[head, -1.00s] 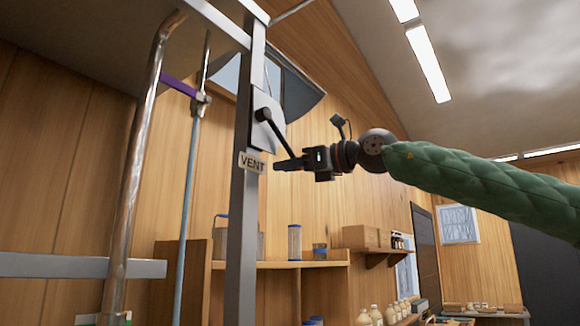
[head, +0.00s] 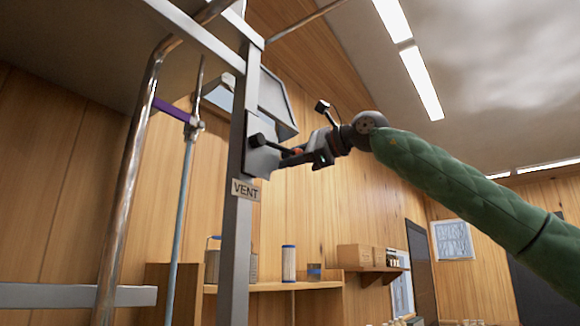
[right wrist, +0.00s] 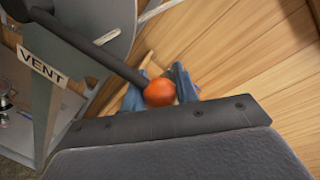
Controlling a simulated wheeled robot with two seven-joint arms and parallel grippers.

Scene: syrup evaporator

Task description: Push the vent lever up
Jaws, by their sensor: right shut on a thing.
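The vent lever (head: 269,144) is a dark rod on a grey plate fixed to the metal post, above the VENT sign (head: 245,190). From its pivot it runs right and slightly down in the head view. In the right wrist view the rod (right wrist: 95,50) ends in an orange knob (right wrist: 159,92). My right gripper (head: 292,157) is shut on the knob, with its blue fingers (right wrist: 160,88) on either side of it. Part of the knob is hidden by the gripper in the head view. My left gripper is not in view.
The grey post (head: 236,240) stands just left of my right gripper. A bent metal pipe (head: 127,170) and a thin blue rod (head: 180,220) stand further left. A shelf (head: 290,286) with jars is below and behind. The air to the right of the post is otherwise clear.

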